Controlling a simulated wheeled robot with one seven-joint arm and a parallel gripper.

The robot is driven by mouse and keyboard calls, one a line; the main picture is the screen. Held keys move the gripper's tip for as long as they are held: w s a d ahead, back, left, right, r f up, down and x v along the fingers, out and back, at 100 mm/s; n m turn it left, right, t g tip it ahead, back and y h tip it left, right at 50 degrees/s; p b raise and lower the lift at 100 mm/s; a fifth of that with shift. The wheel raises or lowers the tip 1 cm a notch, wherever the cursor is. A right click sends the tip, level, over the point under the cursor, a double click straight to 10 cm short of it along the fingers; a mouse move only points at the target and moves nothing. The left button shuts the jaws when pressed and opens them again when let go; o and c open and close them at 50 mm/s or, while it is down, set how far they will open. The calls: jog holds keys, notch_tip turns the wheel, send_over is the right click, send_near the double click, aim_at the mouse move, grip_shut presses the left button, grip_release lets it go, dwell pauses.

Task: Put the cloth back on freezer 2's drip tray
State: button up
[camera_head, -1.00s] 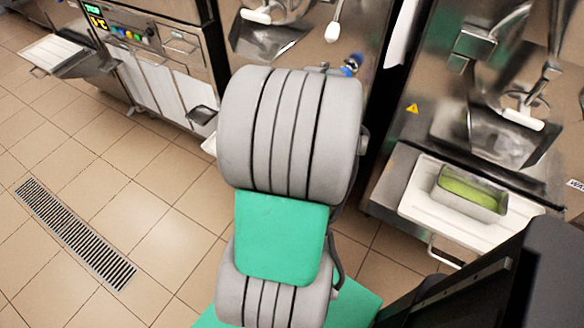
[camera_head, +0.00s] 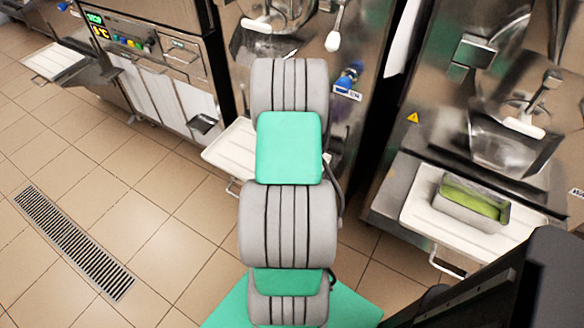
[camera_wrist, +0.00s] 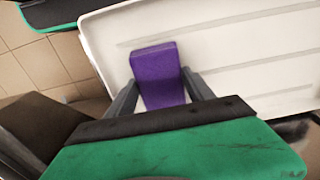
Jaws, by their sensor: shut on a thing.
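The purple cloth (camera_wrist: 158,68) shows in the wrist view as a small, flat, block-like piece between the two fingers of my gripper (camera_wrist: 162,88). My gripper is shut on it. Behind it in the wrist view is a white ribbed drip tray (camera_wrist: 235,50); I cannot tell whether the cloth touches the tray or hangs above it. In the head view my arm covers the gripper, the cloth and part of the middle freezer's white drip tray (camera_head: 228,150). Which freezer is number 2 cannot be read.
The right freezer's tray (camera_head: 420,215) holds a metal pan (camera_head: 472,203) with green content. Another white tray (camera_head: 50,60) juts out at the far left. The tiled floor at the left is clear, with a drain grate (camera_head: 72,242).

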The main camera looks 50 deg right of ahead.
jog(key=shift+f, duration=0.15)
jog(key=o, duration=1.3)
